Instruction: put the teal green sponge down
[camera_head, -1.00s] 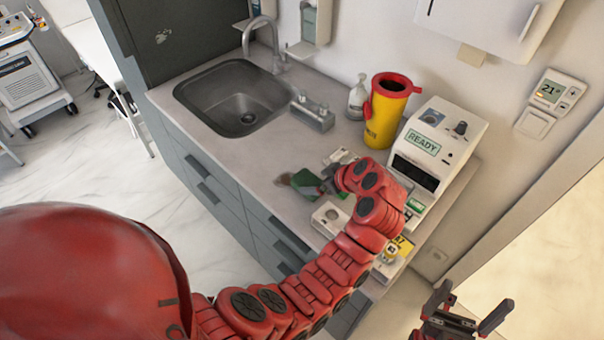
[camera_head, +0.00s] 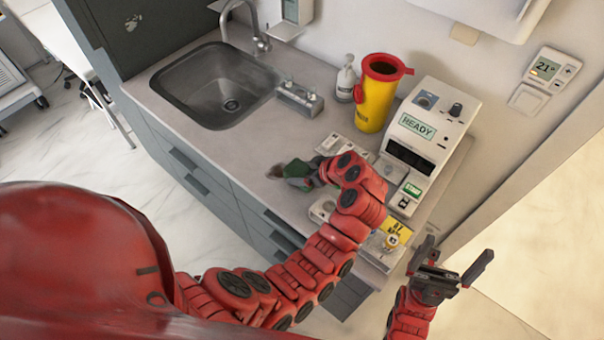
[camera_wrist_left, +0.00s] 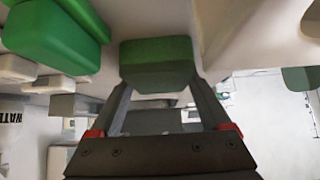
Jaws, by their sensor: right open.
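The teal green sponge (camera_head: 297,169) is at the end of my left arm, over the counter (camera_head: 228,158) between the sink and the white device. In the left wrist view a green block, the sponge (camera_wrist_left: 158,64), sits between my left fingertips. My left gripper (camera_head: 312,176) is shut on it; the arm partly hides the fingers in the head view. I cannot tell if the sponge touches the counter. My right gripper (camera_head: 452,268) is open and empty, off the counter's right end. Another green block (camera_wrist_left: 52,36) shows at the left of the wrist view.
A sink (camera_head: 215,88) is at the back left. A soap bottle (camera_head: 345,82), a yellow bin with red rim (camera_head: 375,98) and a white device (camera_head: 420,125) stand along the wall. Small items, including a yellow label (camera_head: 396,230), lie near the right end. The counter's front left is clear.

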